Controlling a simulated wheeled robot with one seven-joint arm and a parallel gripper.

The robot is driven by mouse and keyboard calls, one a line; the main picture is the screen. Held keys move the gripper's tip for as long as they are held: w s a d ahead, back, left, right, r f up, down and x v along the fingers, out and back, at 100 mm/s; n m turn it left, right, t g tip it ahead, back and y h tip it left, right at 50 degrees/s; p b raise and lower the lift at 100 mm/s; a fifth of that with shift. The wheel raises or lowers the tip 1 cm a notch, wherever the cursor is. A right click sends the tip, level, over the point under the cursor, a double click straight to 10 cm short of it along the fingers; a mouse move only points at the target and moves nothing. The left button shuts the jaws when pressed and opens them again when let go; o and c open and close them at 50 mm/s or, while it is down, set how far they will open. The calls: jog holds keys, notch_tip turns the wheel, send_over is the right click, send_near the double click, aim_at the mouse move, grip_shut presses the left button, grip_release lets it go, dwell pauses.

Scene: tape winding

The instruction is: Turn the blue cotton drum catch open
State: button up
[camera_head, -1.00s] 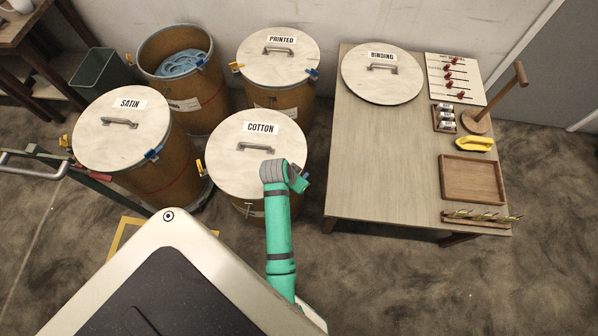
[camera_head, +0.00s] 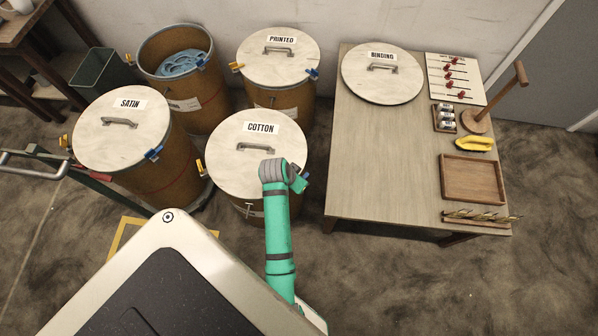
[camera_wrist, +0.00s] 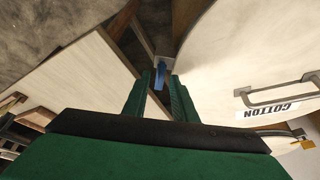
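The cotton drum (camera_head: 258,150) stands in the middle of the head view with its pale lid labelled COTTON. My gripper (camera_head: 300,184) is at the right side of its rim, mostly hidden behind my green arm. In the wrist view, my gripper (camera_wrist: 164,88) has its two green fingers apart. The blue catch (camera_wrist: 160,74) shows between and just beyond the fingertips, at the drum's rim. I cannot tell whether the fingers touch it. The cotton lid (camera_wrist: 245,65) fills the right of that view.
The cotton drum's yellow catch (camera_head: 200,164) is on its left side. The satin drum (camera_head: 160,185) stands to the left and the printed drum (camera_head: 280,95) behind. A wooden table (camera_head: 375,165) is close on the right, with a narrow gap between it and the cotton drum.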

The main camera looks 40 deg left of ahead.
jog(key=v, duration=1)
jog(key=shift+s, duration=0.15)
jog(key=s+d+f+t+y, duration=0.1)
jog(key=s+d+t, duration=0.15)
jog(key=d, duration=0.45)
jog(key=s+d+f+t+y, duration=0.1)
jog(key=s+d+t+y, duration=0.1)
jog(key=s+d, duration=0.35)
jog(key=s+d+r+t+h, duration=0.1)
jog(key=s+d+r+t, duration=0.2)
jog(key=d+r, duration=0.4)
jog(key=s+d+r+t+h, duration=0.2)
jog(key=s+d+r+t, duration=0.1)
jog(key=s+d+r, duration=0.3)
notch_tip(320, 180, up, 4)
jog(key=shift+d+r, duration=0.2)
jog(key=shift+d, duration=0.9)
jog(key=shift+w+a+t, duration=0.1)
jog(key=shift+w+t, duration=0.05)
jog(key=shift+t, duration=0.1)
